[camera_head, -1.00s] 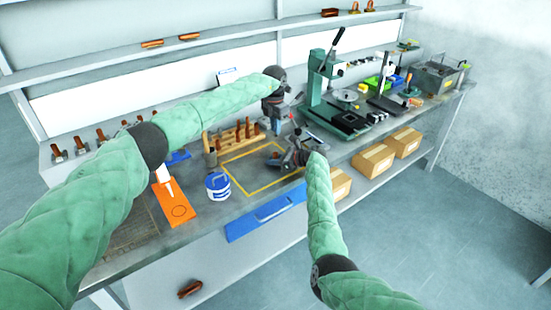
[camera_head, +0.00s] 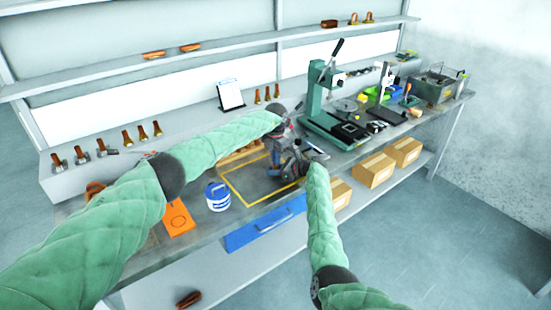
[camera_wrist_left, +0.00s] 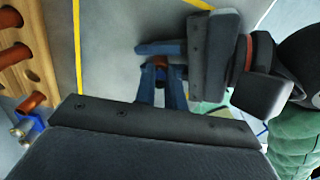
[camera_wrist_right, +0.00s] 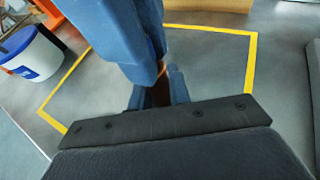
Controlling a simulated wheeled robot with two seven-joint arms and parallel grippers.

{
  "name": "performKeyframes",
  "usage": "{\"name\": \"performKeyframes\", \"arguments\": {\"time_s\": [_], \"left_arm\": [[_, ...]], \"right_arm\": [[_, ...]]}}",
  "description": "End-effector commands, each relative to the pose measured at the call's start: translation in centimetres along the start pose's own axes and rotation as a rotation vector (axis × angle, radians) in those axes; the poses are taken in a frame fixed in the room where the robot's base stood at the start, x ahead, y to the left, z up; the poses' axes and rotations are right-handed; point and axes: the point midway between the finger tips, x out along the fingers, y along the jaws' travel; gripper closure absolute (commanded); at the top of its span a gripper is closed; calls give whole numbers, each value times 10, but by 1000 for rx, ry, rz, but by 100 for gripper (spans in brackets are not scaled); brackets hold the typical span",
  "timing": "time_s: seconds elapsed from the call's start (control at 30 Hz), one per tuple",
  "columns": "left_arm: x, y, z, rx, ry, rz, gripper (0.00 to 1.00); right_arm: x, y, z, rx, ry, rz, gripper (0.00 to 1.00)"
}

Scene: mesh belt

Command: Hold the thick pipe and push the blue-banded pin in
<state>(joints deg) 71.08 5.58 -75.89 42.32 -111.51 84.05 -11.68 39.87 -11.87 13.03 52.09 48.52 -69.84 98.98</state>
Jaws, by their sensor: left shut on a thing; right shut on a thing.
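My left gripper (camera_head: 281,138) is directly above and close to my right gripper (camera_head: 290,165), over the yellow-outlined area of the bench. In the left wrist view my left gripper's blue fingers (camera_wrist_left: 162,85) are shut on a small copper-brown piece (camera_wrist_left: 160,60), with my right gripper's blue finger just beyond. In the right wrist view my right gripper's fingers (camera_wrist_right: 158,92) are shut on a dark brown piece (camera_wrist_right: 161,83). My left gripper's blue fingers (camera_wrist_right: 118,38) hide its upper part. I cannot tell which piece is the pipe or the pin; no blue band shows.
A wooden rack (camera_wrist_left: 28,62) with copper pieces lies beside the grippers. A blue-and-white tub (camera_head: 218,197) and an orange board (camera_head: 178,217) stand to the left. A green press (camera_head: 318,100) is at the right. The yellow-outlined area (camera_head: 240,190) looks mostly clear.

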Motion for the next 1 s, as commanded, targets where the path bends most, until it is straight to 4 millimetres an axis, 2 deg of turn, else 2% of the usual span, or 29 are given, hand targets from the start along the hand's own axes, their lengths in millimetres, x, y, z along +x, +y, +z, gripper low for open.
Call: {"name": "performKeyframes", "arguments": {"time_s": [0.33,0.37,0.47,0.83,1.0], "left_arm": [[4,0,0,0,0,1,100],[4,0,0,0,0,1,87],[5,0,0,0,1,0,67],[3,0,0,1,0,0,67],[-12,0,1,2,-3,1,67]], "right_arm": [[0,0,0,0,0,0,100],[0,0,0,-1,0,0,100],[0,0,0,-1,0,1,100],[0,0,0,0,0,0,100],[0,0,0,0,0,0,100]]}}
